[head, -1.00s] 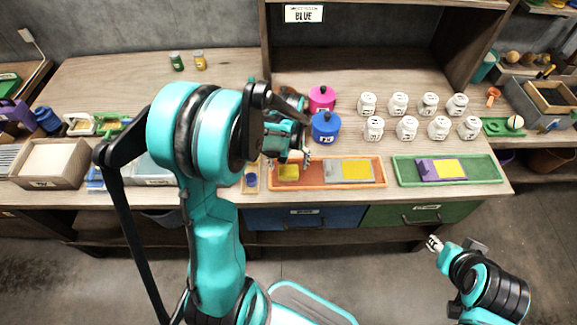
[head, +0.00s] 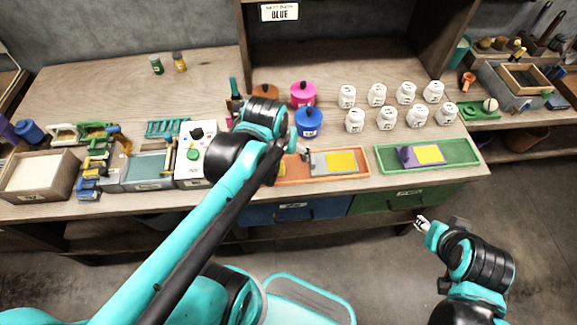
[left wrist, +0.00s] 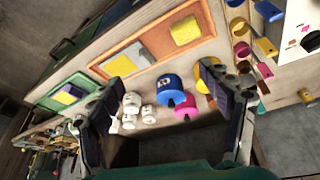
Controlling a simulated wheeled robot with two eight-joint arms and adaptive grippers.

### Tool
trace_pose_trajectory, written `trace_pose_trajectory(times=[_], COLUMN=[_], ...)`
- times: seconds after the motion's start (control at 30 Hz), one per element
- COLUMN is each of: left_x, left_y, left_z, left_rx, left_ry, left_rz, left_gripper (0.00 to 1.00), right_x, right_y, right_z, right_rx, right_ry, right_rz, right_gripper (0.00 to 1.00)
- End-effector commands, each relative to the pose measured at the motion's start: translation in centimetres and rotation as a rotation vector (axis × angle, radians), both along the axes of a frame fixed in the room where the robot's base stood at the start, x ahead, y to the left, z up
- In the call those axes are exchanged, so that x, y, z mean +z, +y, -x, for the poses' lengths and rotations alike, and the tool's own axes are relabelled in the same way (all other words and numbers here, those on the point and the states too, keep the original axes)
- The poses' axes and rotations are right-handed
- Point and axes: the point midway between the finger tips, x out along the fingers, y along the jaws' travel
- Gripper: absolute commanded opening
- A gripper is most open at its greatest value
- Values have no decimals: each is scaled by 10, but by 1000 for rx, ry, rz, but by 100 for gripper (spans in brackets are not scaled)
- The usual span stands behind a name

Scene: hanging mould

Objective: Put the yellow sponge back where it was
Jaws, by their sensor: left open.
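The yellow sponge (left wrist: 185,30), a small block, lies at one end of the orange tray (left wrist: 158,44) in the left wrist view. The same tray (head: 365,175) also holds a grey plate (head: 319,163) with a yellow pad (head: 342,161). My left gripper (left wrist: 162,86) is open and empty, its fingers apart from the sponge. In the head view the left gripper (head: 297,148) is over the tray's left part, partly hidden by its own arm. My right gripper (head: 422,223) is low at the right, away from the table, too small to judge.
A green tray (head: 462,152) with a purple plate (head: 406,156) is to the right. Blue (head: 308,122) and pink (head: 303,94) pots and several white jars (head: 386,119) stand behind. A white panel with buttons (head: 196,155) stands left of the arm.

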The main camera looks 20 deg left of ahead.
Motion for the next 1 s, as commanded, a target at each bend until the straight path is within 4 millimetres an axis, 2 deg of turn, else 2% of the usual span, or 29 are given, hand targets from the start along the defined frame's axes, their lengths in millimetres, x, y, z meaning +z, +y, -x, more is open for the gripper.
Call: trace_pose_trajectory(times=[0.03, 0.1, 0.3, 0.67, 0.83, 1.0], left_x=[3, 5, 7, 7, -8, -4], left_y=[-9, -17, -31, -34, -34, -34], left_z=[12, 23, 41, 44, 44, 44], left_rx=[-41, -91, -181, -201, -200, -199], left_ry=[-43, -103, -215, -240, -239, -239], left_rz=[-12, -30, -63, -71, -70, -70], left_gripper=[78, 78, 78, 78, 78, 78], right_x=[0, 0, 0, 0, -15, -11], right_y=[0, 0, 0, 0, 0, 0], right_z=[0, 0, 0, 0, 0, 0], right_rx=[0, 0, 0, 0, 0, 0], right_ry=[0, 0, 0, 0, 0, 0], right_rz=[0, 0, 0, 0, 0, 0], right_gripper=[40, 40, 40, 40, 40, 40])
